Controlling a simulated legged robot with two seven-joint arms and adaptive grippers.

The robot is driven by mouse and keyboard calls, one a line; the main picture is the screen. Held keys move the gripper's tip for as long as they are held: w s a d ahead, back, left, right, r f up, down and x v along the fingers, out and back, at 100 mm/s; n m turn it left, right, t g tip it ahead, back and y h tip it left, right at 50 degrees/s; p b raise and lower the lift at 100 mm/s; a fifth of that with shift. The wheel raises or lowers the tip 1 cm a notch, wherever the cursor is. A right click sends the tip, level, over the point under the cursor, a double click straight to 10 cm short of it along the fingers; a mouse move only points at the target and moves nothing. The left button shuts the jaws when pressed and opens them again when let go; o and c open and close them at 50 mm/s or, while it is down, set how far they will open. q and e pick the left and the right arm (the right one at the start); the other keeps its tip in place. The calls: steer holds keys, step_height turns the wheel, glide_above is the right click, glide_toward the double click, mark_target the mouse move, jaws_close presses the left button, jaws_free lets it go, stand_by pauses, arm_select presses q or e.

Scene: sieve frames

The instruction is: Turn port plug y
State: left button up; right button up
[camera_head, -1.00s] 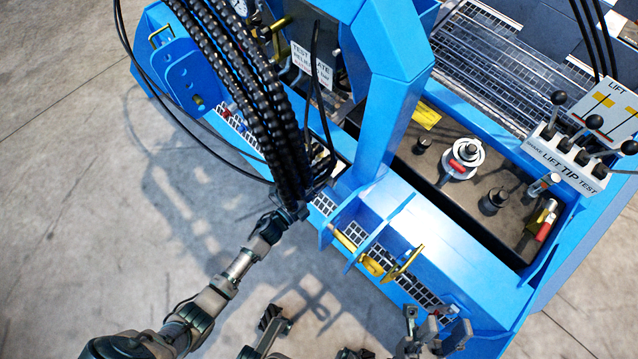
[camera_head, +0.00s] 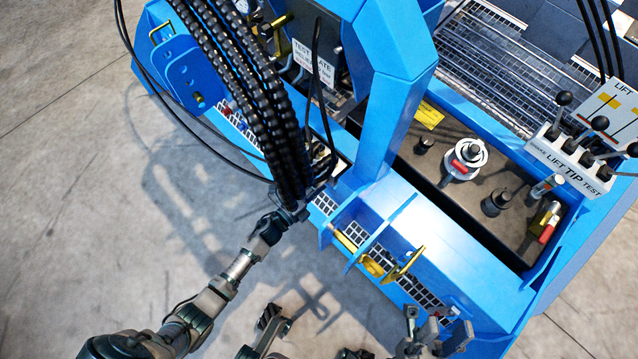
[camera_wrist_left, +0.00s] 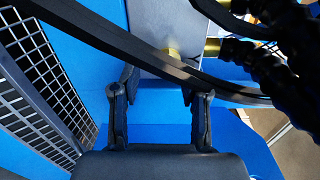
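My left arm comes in from the lower left. Its gripper (camera_head: 291,211) is at the lower end of the black hoses, beside the blue machine (camera_head: 425,240); the hoses partly hide its fingers. In the left wrist view, the two fingers of my left gripper (camera_wrist_left: 160,95) are apart with nothing between them. Just beyond them are a brass fitting (camera_wrist_left: 171,54) and a second brass fitting (camera_wrist_left: 212,47) by a grey panel. I cannot tell which is port plug y. My right gripper (camera_head: 437,326) is low in the head view, fingers apart and empty.
Black ribbed hoses (camera_head: 245,95) hang over the left gripper, and a dark strap-like hose (camera_wrist_left: 150,55) crosses in front of its fingers. A grid (camera_wrist_left: 40,85) stands at left. A yellow hook (camera_head: 403,265) is above the right gripper. Concrete floor (camera_head: 80,200) is clear at left.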

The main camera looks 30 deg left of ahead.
arm_select(q)
steer(key=shift+r, duration=0.2)
steer(key=v, duration=1.2)
steer(key=shift+f, duration=0.2)
steer(key=shift+w+a, duration=0.1)
